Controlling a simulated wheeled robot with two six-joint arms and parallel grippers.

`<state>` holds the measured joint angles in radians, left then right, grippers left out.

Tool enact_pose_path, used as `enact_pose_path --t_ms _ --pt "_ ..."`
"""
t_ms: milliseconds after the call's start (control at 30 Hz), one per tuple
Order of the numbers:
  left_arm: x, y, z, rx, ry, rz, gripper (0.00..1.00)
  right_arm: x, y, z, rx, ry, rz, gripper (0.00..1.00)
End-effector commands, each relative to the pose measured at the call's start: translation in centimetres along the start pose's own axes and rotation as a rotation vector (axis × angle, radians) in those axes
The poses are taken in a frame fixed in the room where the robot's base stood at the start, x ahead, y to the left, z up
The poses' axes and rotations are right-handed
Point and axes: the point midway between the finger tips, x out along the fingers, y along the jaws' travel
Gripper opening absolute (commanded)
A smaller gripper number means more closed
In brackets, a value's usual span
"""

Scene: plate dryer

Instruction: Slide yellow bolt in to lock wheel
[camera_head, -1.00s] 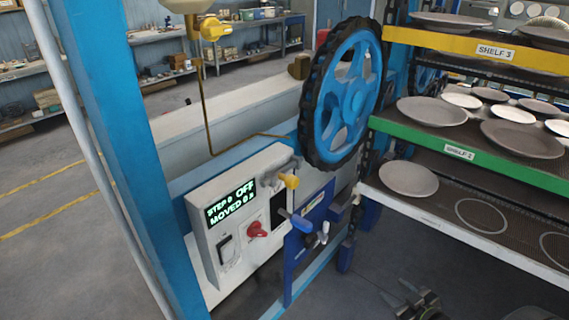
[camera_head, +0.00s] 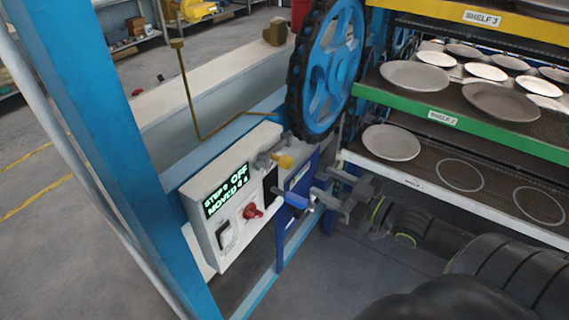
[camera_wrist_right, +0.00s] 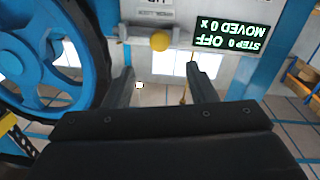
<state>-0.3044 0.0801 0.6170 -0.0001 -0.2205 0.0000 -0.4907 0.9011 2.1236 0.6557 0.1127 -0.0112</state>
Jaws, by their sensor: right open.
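The yellow bolt knob (camera_head: 283,161) sits at the top right corner of the white control box, on a grey bolt. In the right wrist view the knob (camera_wrist_right: 160,41) is a yellow ball seen beyond my fingertips, roughly centred between them. The blue spoked wheel (camera_head: 318,82) with a black toothed rim stands above and right of the bolt; it also fills the left of the wrist view (camera_wrist_right: 72,92). My right gripper (camera_head: 322,188) is open and empty, to the right of and below the knob, apart from it. My left gripper is not in view.
The control box (camera_head: 208,228) has a green-lit display reading OFF and a red knob (camera_head: 252,211). A blue-handled lever (camera_head: 296,200) is close to my right gripper. Shelves with plates, including a green-edged one (camera_head: 455,122), stand at the right. A blue post (camera_head: 110,160) stands left.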

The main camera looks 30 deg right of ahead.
Motion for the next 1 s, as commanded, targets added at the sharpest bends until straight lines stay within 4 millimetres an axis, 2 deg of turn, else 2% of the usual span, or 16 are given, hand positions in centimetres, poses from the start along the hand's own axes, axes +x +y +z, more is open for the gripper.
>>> enact_pose_path --t_ms 200,600,800,1000 --pt "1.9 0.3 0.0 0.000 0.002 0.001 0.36 3.4 -0.1 0.3 0.001 0.005 0.001 0.51" --pt "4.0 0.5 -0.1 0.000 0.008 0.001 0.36 9.2 0.0 0.1 0.003 0.004 0.003 0.51" --pt "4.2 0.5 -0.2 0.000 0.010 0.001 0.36 11.5 0.1 0.0 0.003 0.002 0.003 0.51" --pt "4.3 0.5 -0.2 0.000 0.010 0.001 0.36 12.6 0.0 0.0 0.001 0.000 0.001 0.51"
